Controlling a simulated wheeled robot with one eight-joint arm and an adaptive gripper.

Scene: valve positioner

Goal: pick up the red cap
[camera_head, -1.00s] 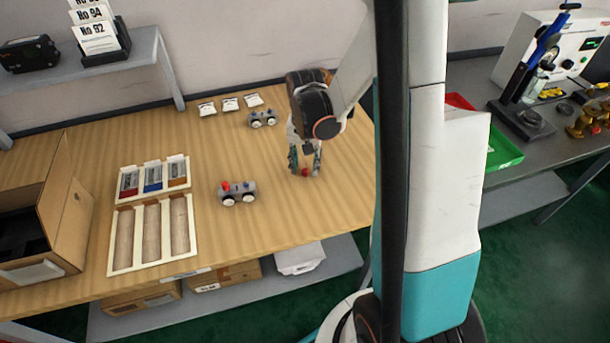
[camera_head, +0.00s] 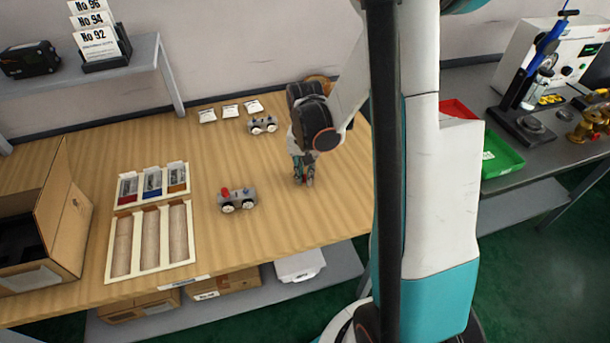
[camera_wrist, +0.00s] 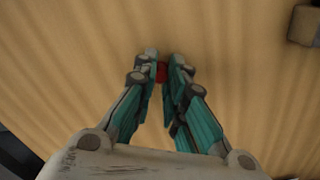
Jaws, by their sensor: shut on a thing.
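The red cap (camera_wrist: 161,72) shows as a small red piece between my fingertips in the wrist view. My gripper (camera_wrist: 160,62) is shut on it, with a finger on either side. In the head view my gripper (camera_head: 304,182) points down at the right part of the wooden table (camera_head: 270,225). The cap is hidden by the fingers in the head view. I cannot tell whether it still touches the table.
A grey device with a red part on top (camera_head: 238,199) stands left of my gripper. A similar grey device (camera_head: 262,125) stands behind. A trough tray (camera_head: 151,242), a parts tray (camera_head: 153,187) and an open cardboard box (camera_head: 62,215) are at left.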

